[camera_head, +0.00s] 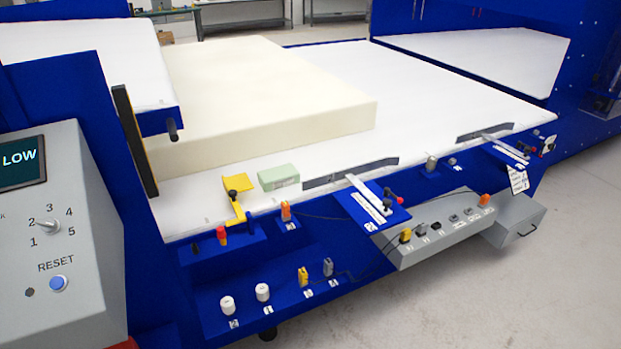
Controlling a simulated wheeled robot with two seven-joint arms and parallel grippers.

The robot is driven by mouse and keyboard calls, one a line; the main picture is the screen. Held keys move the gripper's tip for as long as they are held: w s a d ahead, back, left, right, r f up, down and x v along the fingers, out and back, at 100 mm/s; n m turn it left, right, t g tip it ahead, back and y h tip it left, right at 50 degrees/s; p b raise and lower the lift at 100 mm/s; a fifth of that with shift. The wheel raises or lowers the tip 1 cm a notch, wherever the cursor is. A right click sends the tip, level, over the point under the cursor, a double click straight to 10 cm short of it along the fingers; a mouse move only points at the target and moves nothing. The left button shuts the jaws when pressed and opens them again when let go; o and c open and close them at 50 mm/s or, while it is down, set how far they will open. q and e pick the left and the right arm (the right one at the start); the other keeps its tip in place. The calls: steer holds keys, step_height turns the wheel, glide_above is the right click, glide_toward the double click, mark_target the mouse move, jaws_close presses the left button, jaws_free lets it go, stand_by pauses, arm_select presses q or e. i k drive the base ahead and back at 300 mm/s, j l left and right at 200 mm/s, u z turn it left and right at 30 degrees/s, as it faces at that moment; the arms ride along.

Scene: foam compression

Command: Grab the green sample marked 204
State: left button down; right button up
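A small pale green block (279,177) lies on the white table surface (440,95) near its front edge. It sits just right of a yellow clamp-like bracket (238,190). No number can be read on the block from here. A large cream foam slab (260,90) lies behind it on the same surface, apart from it. Neither of my grippers shows in the head view.
A grey control box (60,230) with a "LOW" display, a dial and a RESET button stands at the left. Blue side shelves along the front edge carry levers, knobs and a grey switch box (440,232). The white surface to the right is mostly clear.

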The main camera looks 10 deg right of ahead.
mark_target(274, 179)
steer(key=i+l, duration=0.15)
steer(key=l, duration=0.2)
steer(key=i+l, duration=0.1)
steer(key=l, duration=0.25)
steer(key=i+l+u, duration=0.1)
steer(key=l, duration=0.25)
steer(key=i+l, duration=0.15)
steer(key=l, duration=0.2)
steer(key=i+l, duration=0.1)
steer(key=l, duration=0.3)
steer(key=u, duration=0.05)
